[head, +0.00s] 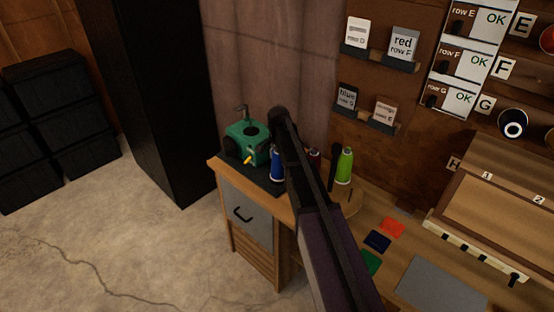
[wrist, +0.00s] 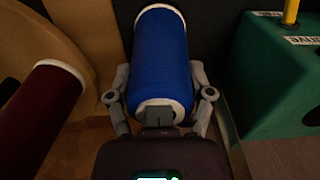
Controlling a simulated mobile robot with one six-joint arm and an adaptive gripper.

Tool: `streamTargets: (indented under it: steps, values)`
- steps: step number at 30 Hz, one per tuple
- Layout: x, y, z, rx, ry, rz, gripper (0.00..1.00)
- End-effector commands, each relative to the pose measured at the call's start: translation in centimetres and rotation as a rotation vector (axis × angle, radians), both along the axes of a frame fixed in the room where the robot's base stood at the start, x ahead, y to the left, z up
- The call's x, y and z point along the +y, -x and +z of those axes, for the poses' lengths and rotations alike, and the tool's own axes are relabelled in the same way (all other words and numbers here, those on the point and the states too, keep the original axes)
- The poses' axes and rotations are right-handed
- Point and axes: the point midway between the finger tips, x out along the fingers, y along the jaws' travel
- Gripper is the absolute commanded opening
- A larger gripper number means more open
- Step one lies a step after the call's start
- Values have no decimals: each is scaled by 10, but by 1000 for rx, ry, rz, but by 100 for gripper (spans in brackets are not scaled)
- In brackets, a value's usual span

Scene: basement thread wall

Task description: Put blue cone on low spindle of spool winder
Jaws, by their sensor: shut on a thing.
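The blue cone (wrist: 160,55), a blue thread body with white ends, is between the fingers of my gripper (wrist: 160,85) in the wrist view. My gripper is shut on it. In the head view the blue cone (head: 277,166) shows just left of my arm, beside the green spool winder (head: 240,133); my arm hides the fingers there. The winder has a grey bent piece on top and a yellow peg (head: 248,160) low at its front. In the wrist view the winder (wrist: 275,85) is on the right, with part of a "DRIVE" label. I cannot tell which part is the low spindle.
A green cone (head: 345,166) stands on a round wooden board behind my arm. Coloured patches and a grey mat (head: 440,286) lie on the bench. A black cabinet (head: 160,90) stands left of the bench.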

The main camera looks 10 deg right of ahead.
Motion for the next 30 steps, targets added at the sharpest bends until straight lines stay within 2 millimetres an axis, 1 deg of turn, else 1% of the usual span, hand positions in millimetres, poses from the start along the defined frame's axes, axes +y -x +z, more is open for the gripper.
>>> streamTargets:
  steps: [12, 22, 26, 27, 30]
  values:
    - [0, -1, -1, 0, 0, 0, 10]
    - [0, -1, -7, 0, 0, 0, 10]
    - [0, -1, -6, 0, 0, 0, 10]
    - [0, -1, -6, 0, 0, 0, 74]
    - [0, -1, -6, 0, 0, 0, 100]
